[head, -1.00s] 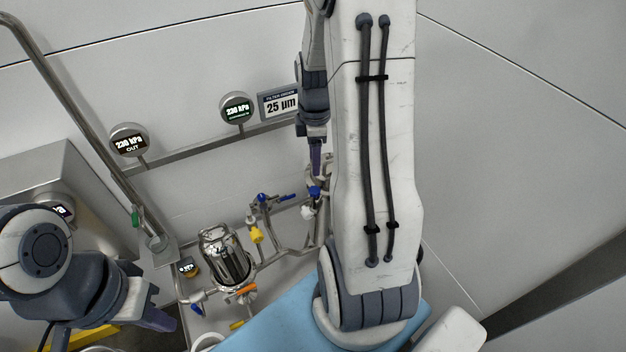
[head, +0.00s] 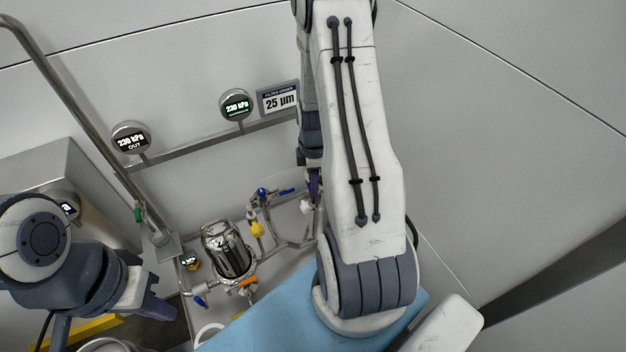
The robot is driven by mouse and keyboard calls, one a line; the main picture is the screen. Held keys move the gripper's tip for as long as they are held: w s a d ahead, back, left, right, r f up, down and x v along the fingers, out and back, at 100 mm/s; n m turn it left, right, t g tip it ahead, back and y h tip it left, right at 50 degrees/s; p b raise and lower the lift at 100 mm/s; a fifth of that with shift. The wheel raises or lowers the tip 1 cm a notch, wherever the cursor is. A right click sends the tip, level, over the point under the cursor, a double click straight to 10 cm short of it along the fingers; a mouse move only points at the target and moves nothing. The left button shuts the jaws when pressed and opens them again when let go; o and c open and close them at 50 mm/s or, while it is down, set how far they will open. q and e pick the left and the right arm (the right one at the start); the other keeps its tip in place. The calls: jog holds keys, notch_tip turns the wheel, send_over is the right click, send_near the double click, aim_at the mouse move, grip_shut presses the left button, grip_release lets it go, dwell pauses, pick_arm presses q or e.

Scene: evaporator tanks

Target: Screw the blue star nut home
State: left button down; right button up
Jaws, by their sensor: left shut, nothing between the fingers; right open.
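A white knob (head: 306,207) sits just below the fingertips on the steel pipe. My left gripper (head: 158,308) is at the lower left, shut and empty, away from the pipework.
A shiny steel filter vessel (head: 228,252) stands left of the pipes, near a yellow valve handle (head: 257,229), an orange handle (head: 248,282) and a blue-handled valve (head: 263,193). Gauges (head: 236,104) and a 25 µm sign (head: 278,99) line the wall rail.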

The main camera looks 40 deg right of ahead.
grip_shut()
jog(key=shift+m+b, duration=0.3)
jog(key=shift+m, duration=0.6)
grip_release()
